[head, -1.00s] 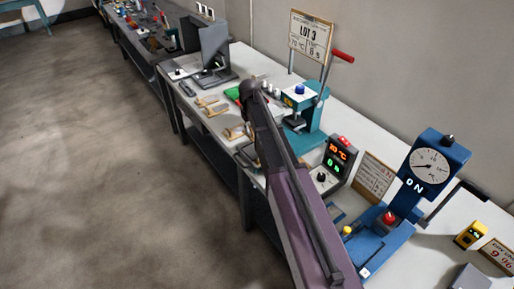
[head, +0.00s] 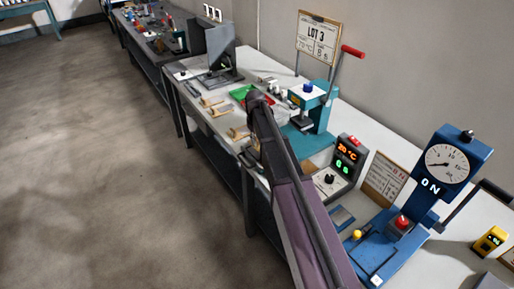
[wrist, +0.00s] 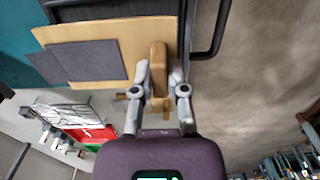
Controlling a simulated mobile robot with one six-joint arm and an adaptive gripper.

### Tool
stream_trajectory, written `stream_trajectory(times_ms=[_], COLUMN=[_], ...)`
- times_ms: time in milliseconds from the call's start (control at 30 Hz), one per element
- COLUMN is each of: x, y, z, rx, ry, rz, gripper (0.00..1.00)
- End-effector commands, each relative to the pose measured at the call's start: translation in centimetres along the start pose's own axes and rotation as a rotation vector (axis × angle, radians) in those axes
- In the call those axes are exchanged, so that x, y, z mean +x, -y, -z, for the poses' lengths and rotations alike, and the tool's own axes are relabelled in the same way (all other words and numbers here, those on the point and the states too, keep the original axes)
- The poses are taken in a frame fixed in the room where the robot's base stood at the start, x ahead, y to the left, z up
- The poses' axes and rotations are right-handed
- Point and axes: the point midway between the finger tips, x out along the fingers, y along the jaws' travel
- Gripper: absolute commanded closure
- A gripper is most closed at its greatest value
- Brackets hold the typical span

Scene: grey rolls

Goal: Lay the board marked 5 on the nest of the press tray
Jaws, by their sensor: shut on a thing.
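My gripper (wrist: 159,78) is shut on the wooden grip block of a board (wrist: 120,30) in the wrist view. The board is flat tan wood with grey pads on it; no number on it can be read. It lies over or just above a dark frame (wrist: 182,25), and I cannot tell whether they touch. In the head view my arm hides the gripper and most of what it holds. The teal press (head: 315,105) stands right behind the arm's end. I cannot make out the tray's nest there.
Wooden pieces (head: 212,102) lie on the white bench left of my arm, near a green tray (head: 239,92). A control box (head: 340,165) and a blue gauge press (head: 440,165) stand to the right. The floor at left is clear.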

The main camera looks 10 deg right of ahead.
Motion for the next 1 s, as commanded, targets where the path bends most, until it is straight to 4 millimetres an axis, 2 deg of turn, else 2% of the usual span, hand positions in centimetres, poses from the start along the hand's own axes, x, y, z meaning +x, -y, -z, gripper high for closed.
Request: stream_trajectory(times_ms=[267, 733, 1000], x=[0.3, 3.6, 3.7], y=[0.1, 0.1, 0.2], z=[0.0, 0.0, 0.1], rx=[-0.001, -0.001, -0.002], ry=[0.000, 0.000, 0.000], rz=[0.000, 0.000, 0.000], gripper=[1.00, 1.00, 1.00])
